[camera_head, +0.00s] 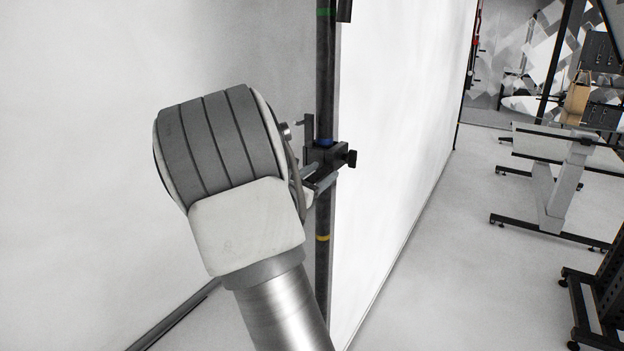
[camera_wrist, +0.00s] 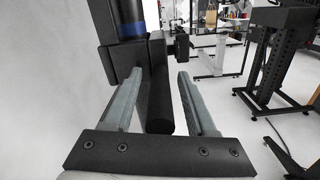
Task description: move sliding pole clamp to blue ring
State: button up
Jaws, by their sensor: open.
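The black sliding pole clamp (camera_head: 326,158) sits around the dark upright pole (camera_head: 325,90). The blue ring (camera_head: 323,142) shows right at the clamp's upper edge; its lower part may be hidden by the clamp. In the wrist view the blue band (camera_wrist: 130,41) shows just above the clamp body (camera_wrist: 122,62). My gripper (camera_wrist: 160,74) is open, with a black bar of the clamp (camera_wrist: 158,105) between its two grey fingers and visible gaps beside it. In the head view my gripper (camera_head: 318,184) is partly hidden behind my wrist.
A green ring (camera_head: 325,12) is higher on the pole and a yellow ring (camera_head: 322,238) lower. A white panel (camera_head: 400,130) stands right behind the pole. Work tables (camera_head: 565,170) and a black rack (camera_head: 600,290) stand farther right, with open floor between.

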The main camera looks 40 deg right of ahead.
jog(key=v, duration=1.7)
jog(key=shift+s+a, duration=0.1)
jog(key=s+f+m+g+y, duration=0.4)
jog(key=s+m+g+y, duration=0.25)
jog(key=s+m, duration=0.65)
jog(key=s+a+m+t+y, duration=0.1)
jog(key=s+a+m+y, duration=0.1)
jog(key=a, duration=0.3)
jog(key=s+a+r+m+t+y, duration=0.1)
jog(key=s+a+m+t+y, duration=0.1)
jog(key=a, duration=0.4)
jog(key=s+a+r+m+t+y, duration=0.1)
jog(key=s+a+m+t+y, duration=0.1)
jog(key=a+y, duration=0.3)
jog(key=shift+s+a+m+y, duration=0.2)
jog(key=shift+s+m+y, duration=0.4)
jog(key=shift+s, duration=0.2)
jog(key=shift+d, duration=0.15)
